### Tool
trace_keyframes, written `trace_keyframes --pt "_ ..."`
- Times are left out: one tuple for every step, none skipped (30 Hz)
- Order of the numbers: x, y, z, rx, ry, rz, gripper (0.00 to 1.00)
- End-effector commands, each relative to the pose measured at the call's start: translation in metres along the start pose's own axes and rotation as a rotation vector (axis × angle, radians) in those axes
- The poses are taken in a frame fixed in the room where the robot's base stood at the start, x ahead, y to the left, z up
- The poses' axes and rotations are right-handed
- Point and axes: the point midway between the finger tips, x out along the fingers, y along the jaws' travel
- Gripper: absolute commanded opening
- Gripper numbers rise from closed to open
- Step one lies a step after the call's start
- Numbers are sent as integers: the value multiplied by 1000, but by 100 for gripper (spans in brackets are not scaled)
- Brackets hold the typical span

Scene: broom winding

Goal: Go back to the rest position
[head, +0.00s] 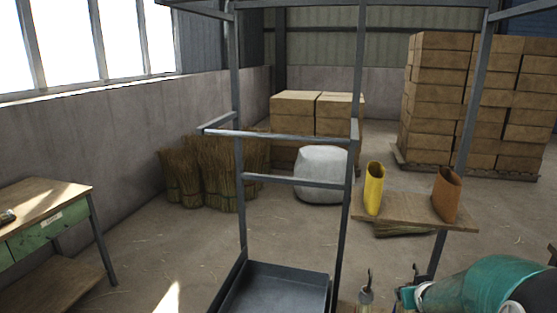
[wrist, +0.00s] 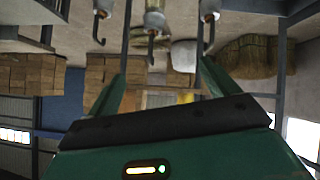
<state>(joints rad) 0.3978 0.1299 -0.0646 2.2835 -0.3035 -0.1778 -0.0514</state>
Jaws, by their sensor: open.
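My gripper (wrist: 160,82) shows in the wrist view as a green body with two green fingers spread wide apart. The gap between the fingers is empty, and nothing is held. The wrist picture looks upside down. Several grey metal hooks (wrist: 152,22) show along its top edge, past the fingertips and apart from them. In the head view, hooks also show low down, one at the bottom edge (head: 366,290). A teal rounded part fills the lower right corner of the head view; I cannot tell for sure whether it is my arm.
A metal frame (head: 348,160) with a dark tray (head: 275,288) stands ahead. A small wooden shelf (head: 410,212) holds a yellow holder (head: 374,188) and a brown holder (head: 446,194). A workbench (head: 45,215) stands left. Straw bundles (head: 205,172), a white sack (head: 321,175) and stacked boxes (head: 440,95) are behind.

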Motion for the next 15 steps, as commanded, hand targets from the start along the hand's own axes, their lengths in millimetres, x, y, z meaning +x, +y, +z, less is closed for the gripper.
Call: trace_keyframes --pt "-20 -11 -10 2 -8 -10 86" --pt "-30 -17 -14 4 -20 -17 86" --pt "-45 -25 -16 9 -37 -26 86" --pt "-56 -31 -19 11 -49 -35 86" --pt "-67 -37 -20 15 -61 -42 86" --pt "-82 -46 -22 18 -77 -55 86" --pt "-93 -52 -22 21 -90 -64 86" --pt "-104 -58 -22 23 -102 -75 86" --pt "-120 -66 -22 26 -119 -88 86" --pt "-131 -72 -20 28 -132 -100 86" --pt "-143 -78 -19 30 -145 -111 86" --pt "-158 -86 -17 31 -161 -127 86" --pt "-170 -92 -14 32 -174 -140 86" --pt "-182 -98 -12 32 -187 -153 86" --pt "-197 -105 -7 32 -206 -171 86"
